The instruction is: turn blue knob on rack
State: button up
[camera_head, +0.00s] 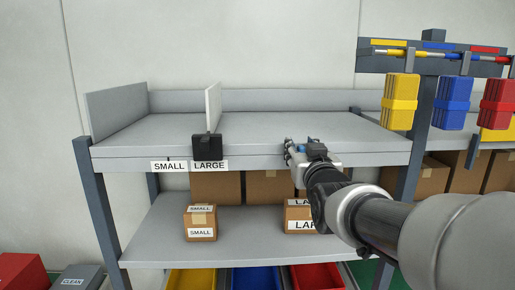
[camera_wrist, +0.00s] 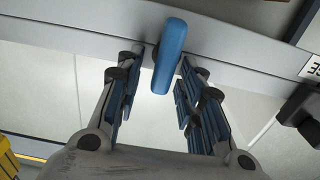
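The blue knob (camera_wrist: 168,55) shows in the wrist view as an upright, rounded blue bar in front of the grey rack edge (camera_wrist: 235,50). My gripper (camera_wrist: 158,68) is open, with its fingers on either side of the knob. The knob's lower end lies between the fingertips, nearer the right finger; I cannot tell whether it touches. In the head view, my gripper (camera_head: 300,150) is at the front edge of the rack's upper shelf (camera_head: 250,130), right of the LARGE label (camera_head: 209,165). There the knob cannot be told apart from the gripper's blue parts.
A black block (camera_head: 206,147) sits on the shelf's front edge below a white divider (camera_head: 213,105). A small box (camera_head: 200,222) and a large box (camera_head: 298,216) stand on the lower shelf. Yellow (camera_head: 400,101), blue (camera_head: 453,102) and red (camera_head: 498,103) cases hang at right.

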jog(key=shift+c, duration=0.4)
grip_shut()
jog(key=shift+f+m+b, duration=0.1)
jog(key=shift+m+b, duration=0.2)
jog(key=shift+b, duration=0.05)
jog(key=m+b, duration=0.2)
jog(key=shift+d+f+m+b, duration=0.1)
jog(key=shift+d+m+b, duration=0.2)
jog(key=shift+d, duration=0.1)
jog(key=shift+d+f+m+p, duration=0.1)
jog(key=shift+d+f+m, duration=0.25)
jog(key=shift+m, duration=2.1)
jog(key=shift+d+f+m+p, duration=0.15)
jog(key=shift+d+f+m, duration=0.2)
jog(key=shift+m, duration=2.15)
jog(key=shift+d+f+m+p, duration=0.15)
jog(key=shift+f+m, duration=0.25)
jog(key=shift+m, duration=2.05)
